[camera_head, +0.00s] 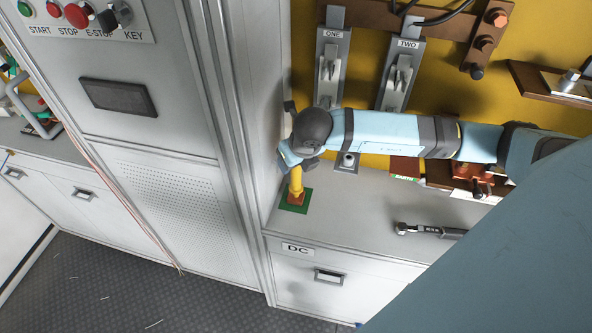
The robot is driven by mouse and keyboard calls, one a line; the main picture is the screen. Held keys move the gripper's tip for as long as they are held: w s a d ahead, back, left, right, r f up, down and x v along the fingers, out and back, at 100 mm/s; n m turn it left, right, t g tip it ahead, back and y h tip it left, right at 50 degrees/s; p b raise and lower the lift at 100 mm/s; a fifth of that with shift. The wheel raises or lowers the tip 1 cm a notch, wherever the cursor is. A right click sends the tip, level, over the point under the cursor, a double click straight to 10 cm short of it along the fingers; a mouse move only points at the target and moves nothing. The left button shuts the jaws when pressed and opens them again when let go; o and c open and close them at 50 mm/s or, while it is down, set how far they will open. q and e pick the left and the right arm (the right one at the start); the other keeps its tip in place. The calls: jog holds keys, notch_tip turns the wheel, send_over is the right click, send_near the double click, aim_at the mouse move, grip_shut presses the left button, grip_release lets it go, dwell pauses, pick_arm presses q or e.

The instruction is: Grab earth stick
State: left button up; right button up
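A yellow stick (296,181), likely the earth stick, stands roughly upright on a small green square (303,207) with an orange-brown foot, on the grey counter beside the tall cabinet. My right arm comes in from the right, and its gripper (290,160) is at the upper part of the stick. The wrist and hand cover the fingers and much of the stick, so I cannot tell whether the fingers are closed around it. A dark piece shows just above the hand; I cannot tell what it belongs to. My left gripper is not in view.
The tall grey cabinet (150,135) stands close left of the stick. Switches marked ONE (328,72) and TWO (400,75) are on the yellow back panel. A wrench (430,231) lies on the counter (345,222) to the right. A DC drawer (327,277) is below.

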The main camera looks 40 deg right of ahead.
grip_shut()
jog(key=shift+r, duration=0.1)
jog(key=shift+d, duration=0.1)
dwell(0.3)
